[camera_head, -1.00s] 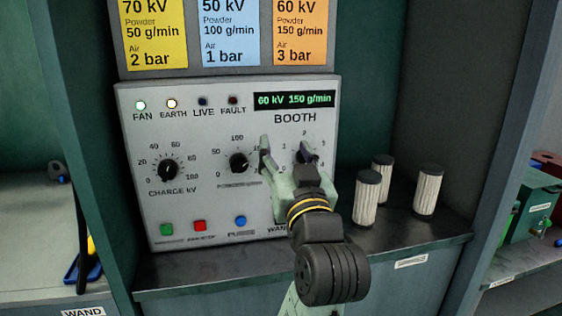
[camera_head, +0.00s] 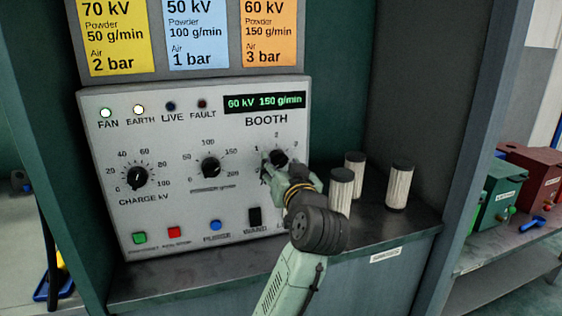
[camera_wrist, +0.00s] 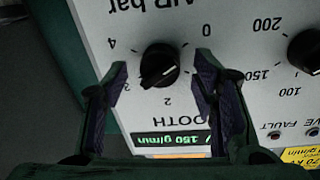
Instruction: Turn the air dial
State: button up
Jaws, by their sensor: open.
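The air dial (camera_head: 279,157) is a round black knob at the right of the grey booth panel (camera_head: 190,192). In the wrist view the air dial (camera_wrist: 158,64) appears upside down, with a scale from 0 to 4. Its pale mark appears to point to the lower left there, towards the 3. My gripper (camera_head: 284,172) is at the dial in the head view and partly hides its scale. In the wrist view my gripper (camera_wrist: 162,68) is open, with one finger on each side of the knob. A gap shows beside the knob; contact cannot be told.
The charge dial (camera_head: 137,177) and powder dial (camera_head: 210,167) sit to the left. Coloured buttons and a black switch (camera_head: 254,217) line the panel's bottom. The display (camera_head: 264,102) reads 60 kV 150 g/min. White ribbed cylinders (camera_head: 399,187) stand close to the right of my arm.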

jog(key=shift+w, duration=0.25)
jog(key=shift+c, duration=0.5)
jog(key=shift+a, duration=0.1)
jog(key=c, duration=1.1)
